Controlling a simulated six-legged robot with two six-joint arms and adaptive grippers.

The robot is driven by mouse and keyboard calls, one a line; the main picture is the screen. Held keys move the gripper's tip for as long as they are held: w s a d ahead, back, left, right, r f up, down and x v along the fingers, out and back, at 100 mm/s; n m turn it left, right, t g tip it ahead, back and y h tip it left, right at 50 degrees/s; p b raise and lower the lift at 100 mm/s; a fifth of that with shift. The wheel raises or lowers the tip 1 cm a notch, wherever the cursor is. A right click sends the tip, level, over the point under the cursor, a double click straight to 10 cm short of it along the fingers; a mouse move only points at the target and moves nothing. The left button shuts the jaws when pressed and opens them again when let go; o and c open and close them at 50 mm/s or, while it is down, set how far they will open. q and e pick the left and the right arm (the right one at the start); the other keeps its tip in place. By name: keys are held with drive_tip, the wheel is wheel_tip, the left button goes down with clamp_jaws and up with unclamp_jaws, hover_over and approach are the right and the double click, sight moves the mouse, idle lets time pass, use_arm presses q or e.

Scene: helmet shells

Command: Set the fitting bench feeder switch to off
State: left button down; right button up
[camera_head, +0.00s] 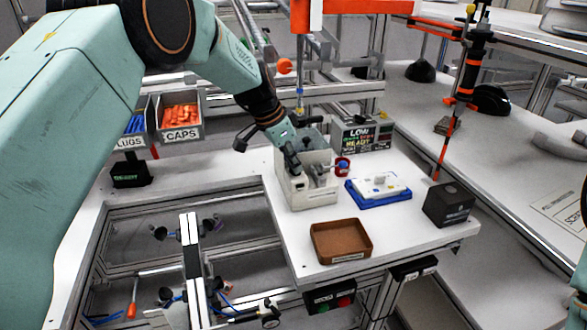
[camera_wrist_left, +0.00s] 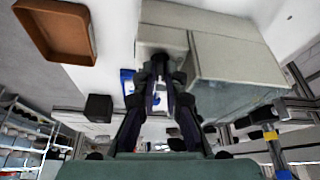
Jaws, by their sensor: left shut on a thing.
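A light grey feeder box (camera_head: 307,192) stands on the white fitting bench; its pale wall also shows in the left wrist view (camera_wrist_left: 235,58). My left gripper (camera_head: 293,164) points down at the box's upper front. In the left wrist view my left gripper (camera_wrist_left: 161,88) has its fingers close together, shut on a small part beside the box wall. That part looks like the feeder switch, but the fingers mostly hide it, and its setting cannot be read. My right gripper is out of view.
A brown tray (camera_head: 341,241), a blue tray (camera_head: 378,200) with white parts and a black box (camera_head: 448,204) stand nearby. A red-and-blue knob (camera_head: 342,167) sits right of the feeder. A LOW/READY display (camera_head: 367,136) stands behind. Orange caps (camera_head: 180,115) are in a bin at left.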

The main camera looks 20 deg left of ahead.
use_arm(q)
drive_tip(key=shift+w+a+r+m+g+h+b, duration=0.1)
drive_tip(key=shift+m+g+h+b, duration=0.1)
drive_tip(key=shift+m, duration=0.35)
drive_tip(key=shift+w+r+m+g+h+b, duration=0.1)
drive_tip(key=shift+m+b, duration=0.05)
drive_tip(key=shift+m, duration=0.4)
drive_tip(key=c, duration=1.4)
unclamp_jaws()
drive_tip(key=shift+s, duration=0.15)
drive_tip(key=shift+f, duration=0.1)
